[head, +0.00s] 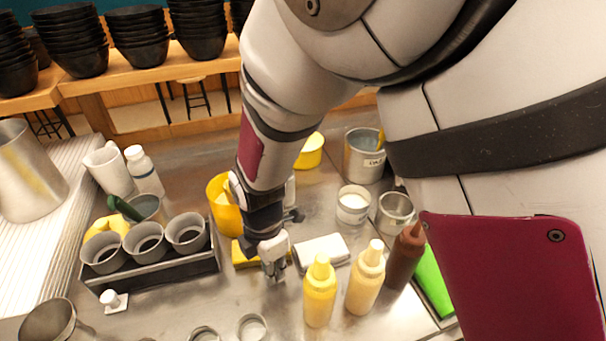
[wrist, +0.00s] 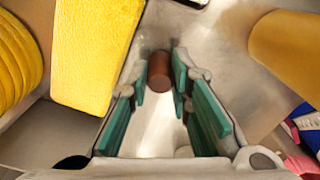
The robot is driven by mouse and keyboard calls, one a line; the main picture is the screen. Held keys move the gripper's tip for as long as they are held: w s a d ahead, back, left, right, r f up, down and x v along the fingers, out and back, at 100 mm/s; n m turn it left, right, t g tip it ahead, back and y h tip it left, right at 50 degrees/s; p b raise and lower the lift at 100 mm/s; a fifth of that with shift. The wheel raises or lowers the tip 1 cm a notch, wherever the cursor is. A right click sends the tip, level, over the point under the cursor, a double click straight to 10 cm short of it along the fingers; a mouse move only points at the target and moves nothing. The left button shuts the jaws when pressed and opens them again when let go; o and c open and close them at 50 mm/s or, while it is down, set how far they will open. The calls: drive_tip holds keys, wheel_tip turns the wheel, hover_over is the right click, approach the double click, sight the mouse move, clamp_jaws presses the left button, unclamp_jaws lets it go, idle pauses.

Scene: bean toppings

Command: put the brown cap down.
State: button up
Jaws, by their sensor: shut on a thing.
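My gripper (head: 274,270) points down over the steel counter in the head view, left of the yellow bottles. In the wrist view its green-padded fingers (wrist: 159,80) are shut on the brown cap (wrist: 159,71), a small dark brown cylinder between the fingertips. Bare steel shows around the cap there. I cannot tell whether the cap touches the counter. In the head view the cap is hidden by the gripper.
A yellow sponge (head: 244,256) lies just left of the gripper. A folded white cloth (head: 321,251), yellow bottles (head: 319,292) and a brown bottle (head: 404,258) stand to the right. A rack of grey cups (head: 150,276) is at left. Free counter lies in front of the gripper.

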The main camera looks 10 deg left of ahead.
drive_tip(key=shift+f, duration=0.15)
drive_tip(key=o, duration=0.4)
